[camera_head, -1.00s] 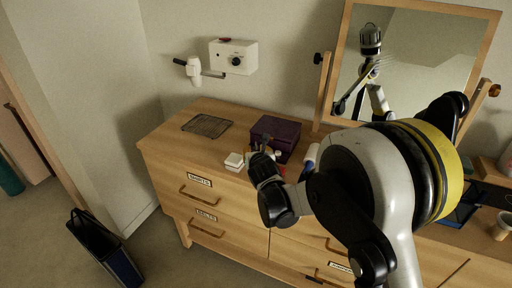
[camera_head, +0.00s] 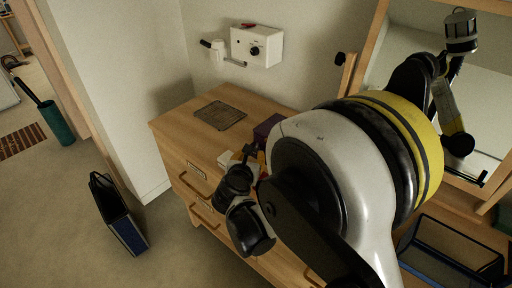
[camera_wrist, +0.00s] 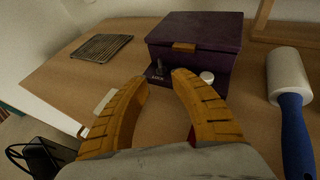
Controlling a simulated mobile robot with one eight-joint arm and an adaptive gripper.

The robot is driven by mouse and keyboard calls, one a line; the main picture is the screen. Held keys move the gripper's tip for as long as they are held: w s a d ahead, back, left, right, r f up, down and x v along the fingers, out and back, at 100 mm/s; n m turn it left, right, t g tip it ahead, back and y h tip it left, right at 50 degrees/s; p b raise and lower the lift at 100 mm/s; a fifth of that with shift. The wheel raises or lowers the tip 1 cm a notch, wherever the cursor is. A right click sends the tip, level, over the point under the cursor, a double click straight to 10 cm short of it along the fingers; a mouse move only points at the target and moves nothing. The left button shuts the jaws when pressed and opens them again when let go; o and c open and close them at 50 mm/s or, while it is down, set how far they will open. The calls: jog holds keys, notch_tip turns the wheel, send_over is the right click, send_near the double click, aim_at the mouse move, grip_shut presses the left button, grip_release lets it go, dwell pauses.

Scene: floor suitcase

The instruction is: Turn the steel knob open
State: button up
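I cannot make out a knob that is clearly steel. The white wall box (camera_head: 257,46) in the head view has a dark round knob (camera_head: 254,50) on its front, and its turn position is too small to read. Beside it, a white fixture (camera_head: 217,51) with a dark grip and a grey bar is on the wall. My gripper (camera_wrist: 160,79) is open and empty in the wrist view, its orange fingers apart above the dresser top. It is in front of the purple box and well apart from the wall box. In the head view my arm hides much of the dresser.
The wooden dresser (camera_head: 180,124) carries a wire rack (camera_wrist: 101,47), the purple box (camera_wrist: 196,36), a small white jar (camera_wrist: 207,77) and a lint roller (camera_wrist: 289,100) with a blue handle. A mirror stands behind.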

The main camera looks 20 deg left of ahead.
jog(key=b+x, duration=0.2)
jog(key=x, duration=0.6)
jog(key=shift+w, duration=0.1)
grip_shut()
